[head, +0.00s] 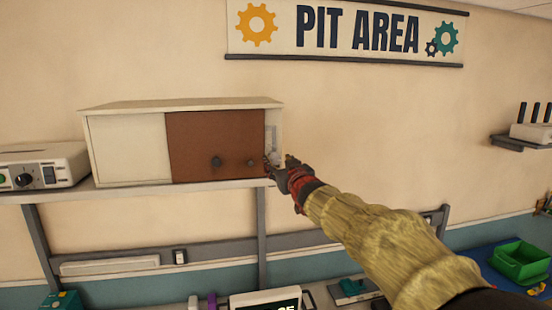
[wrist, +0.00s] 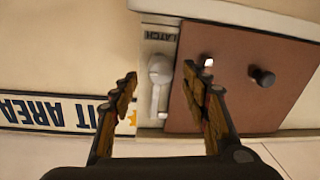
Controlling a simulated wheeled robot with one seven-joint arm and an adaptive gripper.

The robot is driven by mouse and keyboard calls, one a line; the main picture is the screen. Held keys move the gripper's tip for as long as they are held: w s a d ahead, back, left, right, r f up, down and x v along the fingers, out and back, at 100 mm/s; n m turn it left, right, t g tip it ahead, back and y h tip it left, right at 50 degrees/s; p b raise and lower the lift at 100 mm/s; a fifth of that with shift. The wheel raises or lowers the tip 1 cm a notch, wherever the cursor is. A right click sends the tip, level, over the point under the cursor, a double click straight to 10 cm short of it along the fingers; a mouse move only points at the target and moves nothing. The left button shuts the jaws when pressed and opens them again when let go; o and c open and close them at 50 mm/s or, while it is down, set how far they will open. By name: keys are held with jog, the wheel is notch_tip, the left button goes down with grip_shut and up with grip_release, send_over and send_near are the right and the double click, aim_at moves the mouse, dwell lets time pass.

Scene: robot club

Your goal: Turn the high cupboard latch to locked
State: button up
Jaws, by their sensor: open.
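The cupboard (head: 125,150) is a pale box with a brown door (head: 205,135), standing on a high shelf. Its latch (wrist: 159,72) is a light grey lever on the pale strip beside the door, under view of a "LATCH" label (wrist: 160,37). In the inverted wrist view the lever runs from its round hub towards the picture's bottom, so it points upward. My gripper (wrist: 163,80) is open, with one finger on each side of the lever in the picture; contact cannot be told. In the head view my gripper (head: 278,166) partly covers the latch area.
The shelf edge (head: 140,188) runs just below the cupboard. A grey device (head: 40,165) stands to its left. The wall right of the cupboard is clear below the PIT AREA sign (head: 345,32).

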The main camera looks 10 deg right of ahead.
aim_at(276, 160)
jog(key=shift+w+a+p, duration=0.15)
jog(key=shift+w+p, duration=0.25)
jog(key=shift+w, duration=1.4)
jog(key=shift+f, duration=0.15)
jog(key=shift+c, duration=0.3)
jog(key=c, duration=1.1)
grip_shut()
